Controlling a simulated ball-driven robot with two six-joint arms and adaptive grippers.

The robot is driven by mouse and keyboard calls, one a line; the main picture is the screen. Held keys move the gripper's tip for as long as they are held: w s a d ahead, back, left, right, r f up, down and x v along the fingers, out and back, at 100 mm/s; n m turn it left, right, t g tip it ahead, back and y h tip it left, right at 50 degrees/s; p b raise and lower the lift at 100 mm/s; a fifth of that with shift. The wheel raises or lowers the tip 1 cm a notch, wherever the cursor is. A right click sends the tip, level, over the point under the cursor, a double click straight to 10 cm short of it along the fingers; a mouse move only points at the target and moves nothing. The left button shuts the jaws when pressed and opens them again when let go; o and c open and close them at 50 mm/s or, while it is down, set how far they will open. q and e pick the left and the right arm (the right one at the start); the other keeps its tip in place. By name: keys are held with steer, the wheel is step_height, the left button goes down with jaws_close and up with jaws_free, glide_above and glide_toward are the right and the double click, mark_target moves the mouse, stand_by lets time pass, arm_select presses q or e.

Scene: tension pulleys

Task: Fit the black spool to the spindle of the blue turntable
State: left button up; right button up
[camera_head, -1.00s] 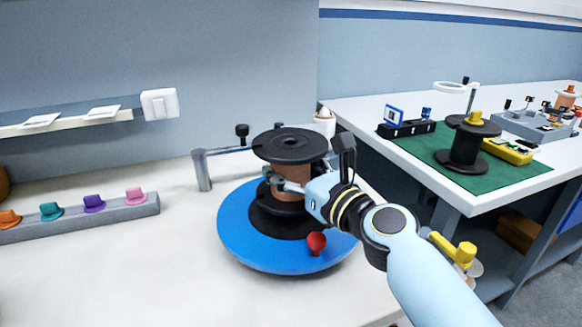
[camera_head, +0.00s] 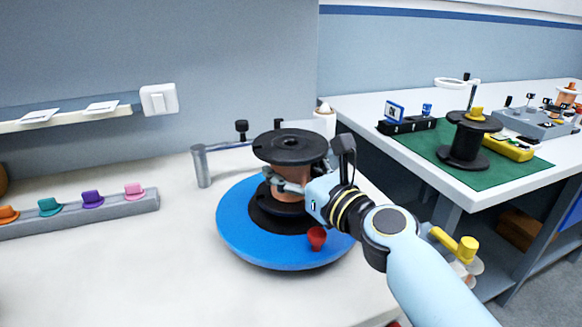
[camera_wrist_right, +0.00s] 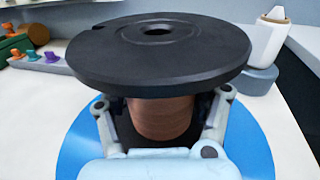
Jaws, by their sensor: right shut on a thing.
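The black spool (camera_head: 290,147), wound with copper-brown wire, stands upright over the middle of the blue turntable (camera_head: 240,237). Its top flange with a centre hole also shows in the right wrist view (camera_wrist_right: 160,52). My right gripper (camera_head: 283,182) is shut on the spool's wound core, between the two flanges; its fingers also flank the core in the wrist view (camera_wrist_right: 163,125). The spindle is hidden by the spool, and I cannot tell whether the lower flange rests fully on the turntable. My left gripper is not in view.
A red knob (camera_head: 317,238) sits on the turntable's front side. A grey post with an arm (camera_head: 201,166) stands behind left. A grey rack (camera_head: 80,214) holds several coloured pegs. Another black spool (camera_head: 465,143) stands on a green mat (camera_head: 510,173) at right. The front left bench is clear.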

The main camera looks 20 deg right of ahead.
steer(key=shift+f+b, duration=0.7)
steer(key=shift+f, duration=0.15)
steer(key=shift+f, duration=0.2)
steer(key=shift+f, duration=0.1)
steer(key=shift+s+f+b, duration=0.15)
steer(key=shift+f+b, duration=0.15)
stand_by(0.4)
